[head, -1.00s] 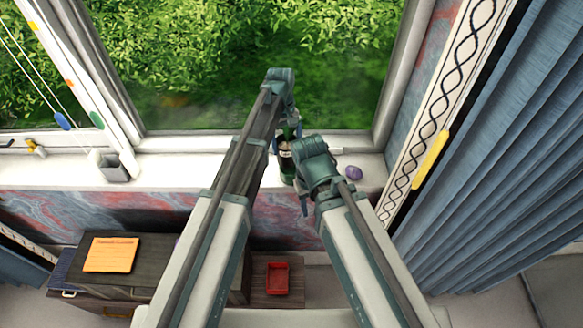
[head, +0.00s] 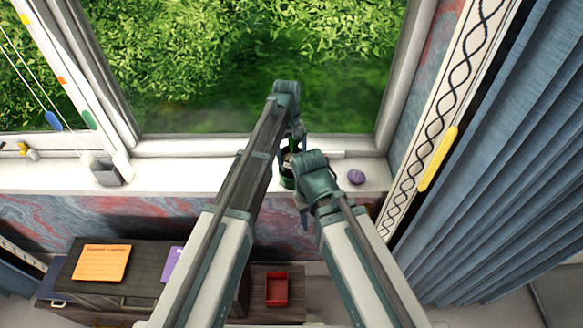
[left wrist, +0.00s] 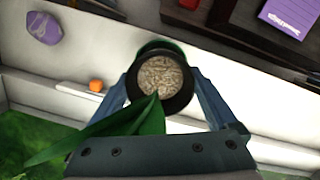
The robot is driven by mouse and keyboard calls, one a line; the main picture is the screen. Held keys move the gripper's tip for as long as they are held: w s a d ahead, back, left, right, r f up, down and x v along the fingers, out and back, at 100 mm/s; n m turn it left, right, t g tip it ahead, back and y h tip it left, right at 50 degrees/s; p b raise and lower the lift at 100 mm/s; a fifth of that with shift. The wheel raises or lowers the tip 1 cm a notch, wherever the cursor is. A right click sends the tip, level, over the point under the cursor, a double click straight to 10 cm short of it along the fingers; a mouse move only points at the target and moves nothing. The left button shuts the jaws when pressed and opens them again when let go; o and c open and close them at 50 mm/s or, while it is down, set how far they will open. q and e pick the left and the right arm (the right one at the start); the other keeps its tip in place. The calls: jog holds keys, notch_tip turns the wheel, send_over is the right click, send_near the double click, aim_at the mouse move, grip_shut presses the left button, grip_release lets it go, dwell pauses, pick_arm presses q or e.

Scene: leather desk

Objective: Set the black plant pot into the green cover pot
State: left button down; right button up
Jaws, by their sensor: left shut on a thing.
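The black plant pot (left wrist: 160,108), with pale grainy fill and a long green leaf (left wrist: 110,136), is between the fingers of my left gripper (left wrist: 162,80) in the left wrist view. My left gripper is shut on it. The green cover pot (head: 287,182) stands on the white sill, and its rim (left wrist: 160,45) shows just beyond the black pot. The black pot is upright over or partly in it; how deep is hidden. My right gripper (head: 304,212) is beside the cover pot at its right front; its fingers are mostly hidden by its arm.
A purple stone-like object (head: 356,176) lies on the sill (head: 230,178) to the right. Below are a dark cabinet and a red tray (head: 277,289).

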aim_at(291, 159)
pick_arm(q)
notch_tip(291, 159, down, 4)
jog(key=b, duration=0.3)
jog(key=shift+r+b, duration=0.2)
jog(key=shift+b, duration=0.15)
jog(key=shift+f, duration=0.15)
grip_release()
notch_tip(291, 159, up, 12)
jog(key=w+p, duration=0.1)
jog(key=p, duration=1.1)
jog(key=shift+w+a, duration=0.3)
jog(key=shift+a, duration=0.05)
